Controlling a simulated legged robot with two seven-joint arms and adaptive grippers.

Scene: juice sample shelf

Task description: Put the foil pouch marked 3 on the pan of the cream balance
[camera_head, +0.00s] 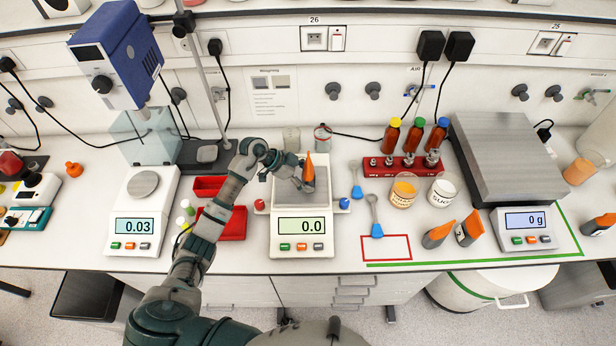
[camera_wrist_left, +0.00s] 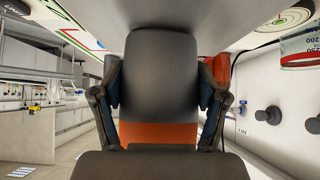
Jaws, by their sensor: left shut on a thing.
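The balance (camera_head: 301,226) in the middle of the bench, apparently the cream one, reads 0.0. Its grey pan (camera_head: 318,192) is partly hidden by my left gripper (camera_head: 296,178). That gripper is shut on a dark grey and orange pouch (camera_head: 308,169), over or at the pan; contact with the pan cannot be told. In the left wrist view the pouch (camera_wrist_left: 160,75) fills the middle between the two fingers (camera_wrist_left: 160,100), its number not visible. Similar pouches (camera_head: 438,234) (camera_head: 469,229) lie at the right, their marks too small to read. My right gripper is out of view.
A white balance (camera_head: 143,222) reading 0.03 stands left, and a large steel scale (camera_head: 510,155) reading 0 g stands right. Red trays (camera_head: 233,224), a red rack of bottles (camera_head: 402,166), jars (camera_head: 403,189) and blue-ended spoons (camera_head: 375,215) are nearby. A red outlined rectangle (camera_head: 386,247) is empty.

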